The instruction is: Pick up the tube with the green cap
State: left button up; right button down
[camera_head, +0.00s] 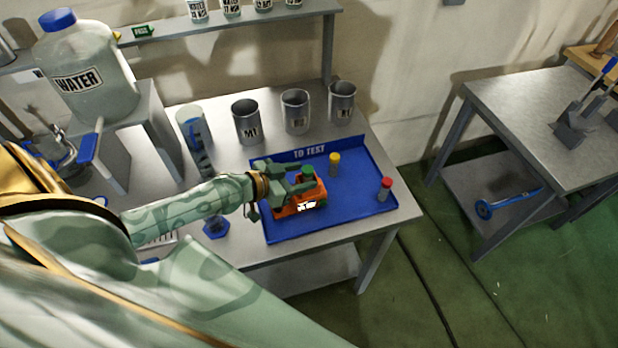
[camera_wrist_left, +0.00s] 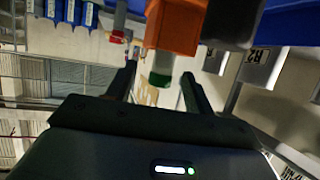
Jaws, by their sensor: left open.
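The tube with the green cap shows by its cap (camera_head: 307,171) on the blue tray (camera_head: 350,205) in the head view. In the left wrist view its clear body and green cap (camera_wrist_left: 160,78) appear upside down, between the two fingers. My left gripper (camera_head: 302,181) is open around the cap end of the tube. I cannot tell whether a finger touches it. An orange block with dark and white markings (camera_head: 300,206) sits right beside the gripper and hides the tube's lower part; it also shows in the left wrist view (camera_wrist_left: 176,27). My right gripper is not in view.
A yellow-capped tube (camera_head: 334,165) and a red-capped tube (camera_head: 386,189) stand on the tray. Several metal cups, one of them marked M1 (camera_head: 247,122), stand behind it. A water jug (camera_head: 85,75) is at the left. The tray's right part is mostly clear.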

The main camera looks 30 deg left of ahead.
aim_at(312, 172)
pick_arm(q)
jog(key=shift+w+d, duration=0.15)
jog(key=shift+w, duration=0.3)
jog(key=x, duration=0.4)
jog(key=shift+s+r, duration=0.1)
jog(key=shift+s, duration=0.15)
jog(key=shift+c, duration=0.5)
jog(key=c, duration=1)
jog(key=shift+w, duration=0.1)
grip_shut()
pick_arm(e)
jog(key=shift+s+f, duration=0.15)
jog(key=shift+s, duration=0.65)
